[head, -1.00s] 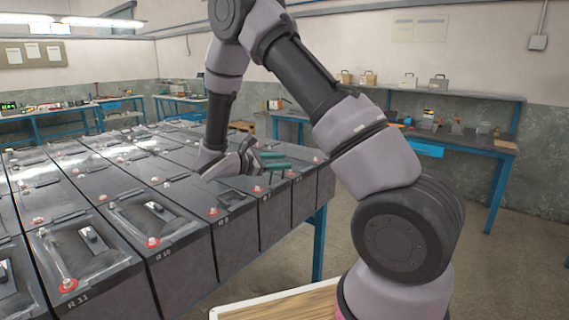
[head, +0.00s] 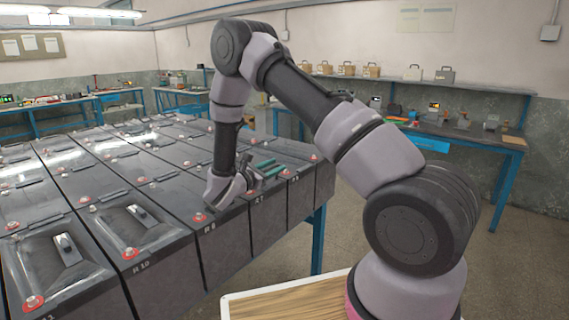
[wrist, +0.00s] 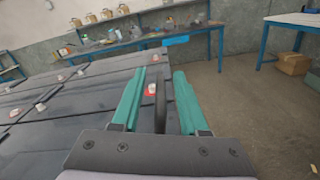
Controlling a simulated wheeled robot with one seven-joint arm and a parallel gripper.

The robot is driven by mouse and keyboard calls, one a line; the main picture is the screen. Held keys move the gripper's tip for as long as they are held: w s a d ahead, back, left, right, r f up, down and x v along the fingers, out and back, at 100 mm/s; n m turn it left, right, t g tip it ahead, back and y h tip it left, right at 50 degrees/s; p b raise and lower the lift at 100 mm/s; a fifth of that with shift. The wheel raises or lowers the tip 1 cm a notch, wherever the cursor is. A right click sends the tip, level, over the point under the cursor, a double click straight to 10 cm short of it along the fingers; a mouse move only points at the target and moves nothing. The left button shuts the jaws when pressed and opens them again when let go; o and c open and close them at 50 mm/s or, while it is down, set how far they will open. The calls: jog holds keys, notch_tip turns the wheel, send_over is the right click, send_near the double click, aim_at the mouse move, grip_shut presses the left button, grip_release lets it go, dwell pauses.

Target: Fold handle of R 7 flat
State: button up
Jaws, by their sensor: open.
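The battery labelled R 7 (head: 258,199) stands in the front row, its number on the front face. My gripper (head: 268,167) is low over its top, with its teal fingers apart and pointing right. In the wrist view, a dark upright strap, which looks like the handle (wrist: 160,105), stands between the two open fingers (wrist: 159,76). It seems clear of both fingers. My gripper hides most of R 7's top and the handle in the head view.
R 8 (head: 210,227) and R 10 (head: 131,253) stand to the left in the same row; R 10's handle lies low on its lid. Red terminals dot the lids. The blue bench (head: 470,140) is beyond; open floor lies right of the row.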

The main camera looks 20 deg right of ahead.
jog(key=shift+w+d, duration=0.4)
jog(key=shift+d, duration=0.2)
grip_shut()
jog(key=n, duration=0.1)
jog(key=w+a+n, duration=0.1)
jog(key=n, duration=0.2)
jog(key=shift+w+a, duration=0.25)
jog(key=shift+w, duration=0.15)
jog(key=shift+w+a+f+n, duration=0.15)
jog(key=shift+w+n, duration=0.1)
jog(key=shift+n, duration=0.4)
jog(key=shift+w+a+f+n, duration=0.1)
jog(key=shift+w+a+n, duration=0.15)
jog(key=shift+n, duration=0.45)
jog(key=shift+w+a+f+n, duration=0.1)
jog(key=shift+w+n, duration=0.2)
jog(key=shift+n, duration=0.35)
